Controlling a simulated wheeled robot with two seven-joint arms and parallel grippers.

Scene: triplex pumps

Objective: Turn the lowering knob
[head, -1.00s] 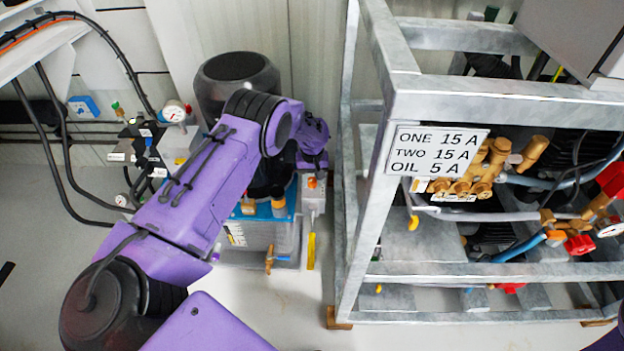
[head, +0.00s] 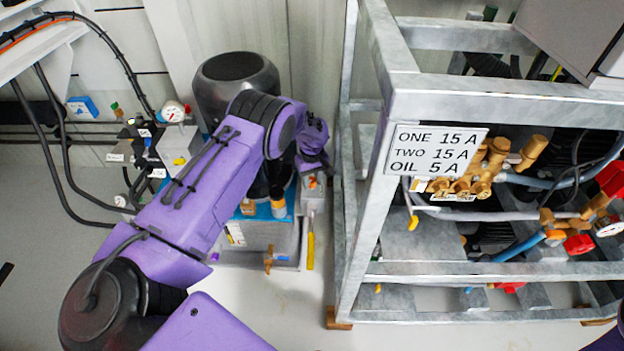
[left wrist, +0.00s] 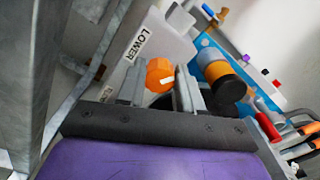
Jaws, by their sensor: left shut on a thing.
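The lowering knob (left wrist: 160,75) is orange with a pale mark. It sits on a grey box beside a white label (left wrist: 138,44) reading "LOWER". My left gripper (left wrist: 158,82) has its two grey fingers on either side of the knob and is shut on it. In the head view the orange knob (head: 313,182) shows small on the grey box (head: 313,203), just under my purple left wrist, which hides most of the left gripper. My right gripper is not in view.
A galvanised frame (head: 405,100) with brass valves (head: 475,178) stands close to the right of my left wrist. A yellow-handled lever (head: 311,250) hangs below the box. In the left wrist view, an orange and black fitting (left wrist: 222,78) is close beside the fingers.

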